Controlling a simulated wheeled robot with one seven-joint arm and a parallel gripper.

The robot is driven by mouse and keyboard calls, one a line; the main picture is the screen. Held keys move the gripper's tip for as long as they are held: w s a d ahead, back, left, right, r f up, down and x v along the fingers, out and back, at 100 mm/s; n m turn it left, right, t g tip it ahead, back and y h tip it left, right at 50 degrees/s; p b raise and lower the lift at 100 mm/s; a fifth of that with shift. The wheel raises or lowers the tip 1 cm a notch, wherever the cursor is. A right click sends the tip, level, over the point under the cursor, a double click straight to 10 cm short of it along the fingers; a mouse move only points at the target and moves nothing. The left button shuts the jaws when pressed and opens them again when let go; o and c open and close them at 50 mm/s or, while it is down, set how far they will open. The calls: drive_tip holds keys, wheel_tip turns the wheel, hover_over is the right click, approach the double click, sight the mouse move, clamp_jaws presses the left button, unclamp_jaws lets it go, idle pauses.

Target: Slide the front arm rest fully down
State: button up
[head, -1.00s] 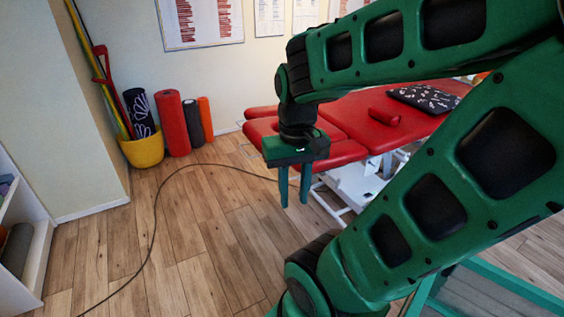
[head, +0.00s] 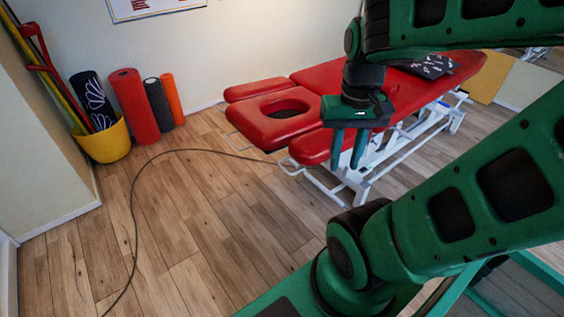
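The red treatment table (head: 325,77) stands on a white frame, with a face-hole head section (head: 277,115) at its left end. The front arm rest (head: 310,147) is a small red pad on the near side of that end, lower than the head section. The far arm rest (head: 257,89) is a similar pad behind it. My green gripper (head: 347,150) hangs with its fingers down, apart and with nothing visible between them. In the picture it overlaps the right end of the front arm rest, hiding part of it. I cannot tell if they touch.
A dark cable (head: 135,200) curves across the wooden floor towards the table. A yellow bucket (head: 104,144) and red (head: 134,108), grey and orange rolls stand by the wall. A dark patterned cushion (head: 428,66) lies on the table. Floor left of the table is otherwise open.

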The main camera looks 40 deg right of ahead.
drive_tip(key=n+h, duration=0.1)
drive_tip(key=n, duration=0.6)
hover_over(283, 168)
wheel_tip(283, 168, down, 15)
wheel_tip(283, 168, down, 10)
drive_tip(key=shift+r, duration=0.2)
clamp_jaws()
